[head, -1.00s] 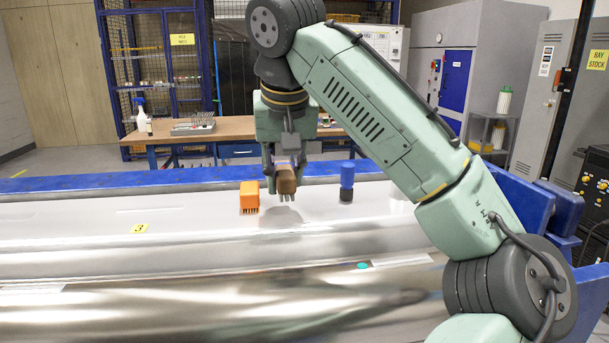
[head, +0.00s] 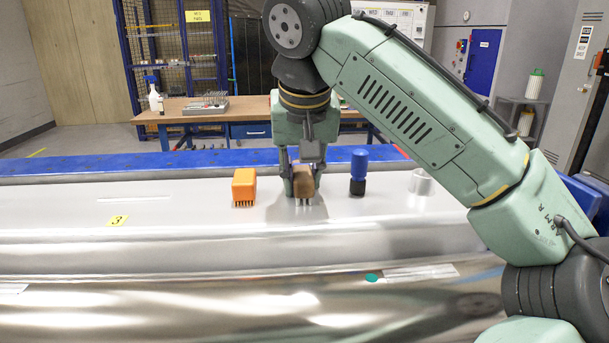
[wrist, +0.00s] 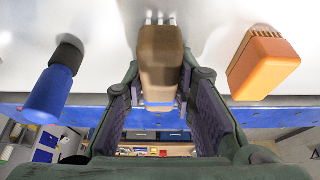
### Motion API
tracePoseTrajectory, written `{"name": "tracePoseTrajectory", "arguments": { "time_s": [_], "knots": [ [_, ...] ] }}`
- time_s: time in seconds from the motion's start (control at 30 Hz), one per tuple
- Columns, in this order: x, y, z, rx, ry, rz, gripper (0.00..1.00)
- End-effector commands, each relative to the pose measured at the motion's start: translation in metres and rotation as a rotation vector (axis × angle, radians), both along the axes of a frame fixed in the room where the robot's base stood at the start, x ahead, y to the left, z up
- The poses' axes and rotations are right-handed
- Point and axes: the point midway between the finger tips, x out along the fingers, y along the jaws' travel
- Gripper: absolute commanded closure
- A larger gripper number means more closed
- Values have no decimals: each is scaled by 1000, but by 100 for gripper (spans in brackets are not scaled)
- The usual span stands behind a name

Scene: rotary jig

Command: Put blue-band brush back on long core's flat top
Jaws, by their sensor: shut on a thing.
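The brown brush (head: 303,182) has pale bristles pointing down, and a blue band shows on it in the wrist view (wrist: 160,65). My gripper (head: 302,178) is shut on its body, one finger on each side. The brush is upright over the long core's pale flat top (head: 150,220). Its bristle tips are at or just above the surface; I cannot tell whether they touch. The flat top also fills the upper part of the wrist view (wrist: 220,25).
An orange brush (head: 244,187) stands to the left on the flat top. A blue-and-black piece (head: 358,171) and a short grey cylinder (head: 421,183) stand to the right. A yellow "3" label (head: 117,221) lies further left. A blue beam (head: 120,165) runs behind.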

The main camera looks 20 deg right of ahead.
Motion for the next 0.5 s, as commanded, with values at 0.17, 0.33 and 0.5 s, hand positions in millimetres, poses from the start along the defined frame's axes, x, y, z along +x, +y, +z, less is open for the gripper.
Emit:
{"name": "tracePoseTrajectory", "arguments": {
  "time_s": [0.17, 0.33, 0.5],
  "knots": [
    [0, 0, 1, 0, -1, 0, 100],
    [0, 0, -3, 0, -1, 1, 75],
    [0, 0, -2, -1, -1, 1, 64]
  ]
}}
